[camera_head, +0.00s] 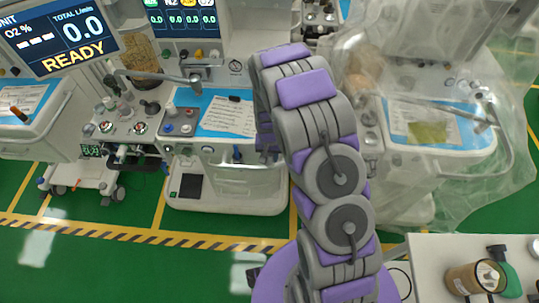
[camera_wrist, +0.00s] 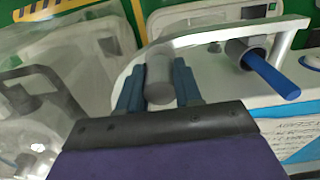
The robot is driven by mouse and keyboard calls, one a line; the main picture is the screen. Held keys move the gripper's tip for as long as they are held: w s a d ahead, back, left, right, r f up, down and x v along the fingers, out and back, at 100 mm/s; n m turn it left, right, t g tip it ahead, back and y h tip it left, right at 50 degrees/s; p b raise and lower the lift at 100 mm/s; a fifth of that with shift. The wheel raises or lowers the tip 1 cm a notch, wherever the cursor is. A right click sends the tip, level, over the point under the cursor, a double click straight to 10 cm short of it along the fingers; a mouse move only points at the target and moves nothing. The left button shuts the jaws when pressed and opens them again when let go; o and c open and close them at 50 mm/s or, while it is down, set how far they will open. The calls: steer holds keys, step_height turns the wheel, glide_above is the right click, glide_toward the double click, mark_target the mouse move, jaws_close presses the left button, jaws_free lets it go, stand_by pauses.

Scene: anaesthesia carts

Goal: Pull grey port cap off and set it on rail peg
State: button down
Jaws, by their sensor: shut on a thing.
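In the wrist view the grey port cap (camera_wrist: 158,78) is a short grey cylinder between the two dark blue fingers of my gripper (camera_wrist: 158,88). The fingers are shut on its sides. Behind it runs a white curved rail (camera_wrist: 210,33); I cannot tell whether the cap still touches a port there. A blue peg (camera_wrist: 272,76) with a grey collar sticks out at the rail, to the right of my gripper and apart from it. In the head view my arm hides the cap and most of the gripper.
The middle cart (camera_head: 230,180) stands before my arm, with a paper sheet (camera_head: 228,117) on its blue top. A plastic-draped cart (camera_head: 435,150) is on the right. A white table (camera_head: 435,262) with a brown jar (camera_head: 470,279) is at lower right. Green floor (camera_head: 120,265) is clear at lower left.

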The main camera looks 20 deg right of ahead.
steer(key=shift+f, duration=0.95)
stand_by(0.3)
steer(key=c, duration=0.7)
jaws_free()
steer(key=shift+r, duration=0.1)
step_height(320, 180, up, 17)
steer(key=shift+w+r+p, duration=0.1)
steer(key=shift+p, duration=0.8)
